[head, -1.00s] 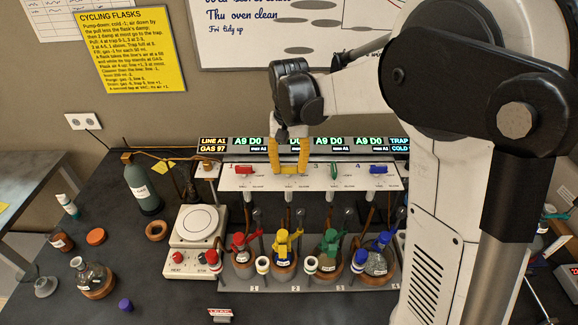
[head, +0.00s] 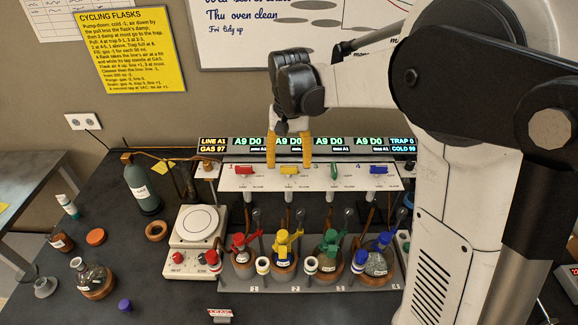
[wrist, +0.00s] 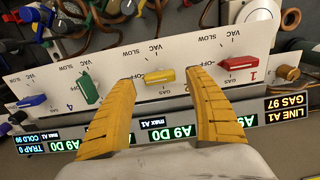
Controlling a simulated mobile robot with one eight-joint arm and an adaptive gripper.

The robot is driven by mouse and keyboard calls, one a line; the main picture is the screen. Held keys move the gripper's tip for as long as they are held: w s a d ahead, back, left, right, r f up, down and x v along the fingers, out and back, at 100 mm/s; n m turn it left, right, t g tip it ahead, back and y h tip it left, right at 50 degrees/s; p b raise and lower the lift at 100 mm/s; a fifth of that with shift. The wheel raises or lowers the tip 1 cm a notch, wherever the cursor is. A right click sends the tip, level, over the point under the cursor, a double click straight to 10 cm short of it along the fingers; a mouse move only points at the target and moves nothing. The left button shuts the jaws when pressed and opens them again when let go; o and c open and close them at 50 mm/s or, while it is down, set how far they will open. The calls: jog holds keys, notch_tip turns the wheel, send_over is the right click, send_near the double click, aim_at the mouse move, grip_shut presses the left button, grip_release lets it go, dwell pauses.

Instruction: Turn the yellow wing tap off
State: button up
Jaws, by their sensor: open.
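The yellow wing tap (head: 289,170) is on the white valve panel, second from the left in the head view. Its handle lies sideways along the panel. It also shows in the wrist view (wrist: 160,75), with an OFF mark beside it and a GAS mark near it. My gripper (head: 289,161) is open and empty just over the panel. Its two yellow fingers stand on either side of the tap, with a gap visible on both sides. No finger appears to touch the handle.
The red tap (head: 244,170) is left of the yellow one; the green tap (head: 334,172) stands upright and the blue tap (head: 378,170) lies sideways to the right. Readout displays (head: 313,144) run behind the panel. Flasks with coloured stoppers (head: 284,262) stand in front.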

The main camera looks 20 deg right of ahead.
aim_at(289, 167)
notch_tip(289, 167, up, 10)
dwell(0.3)
dwell(0.3)
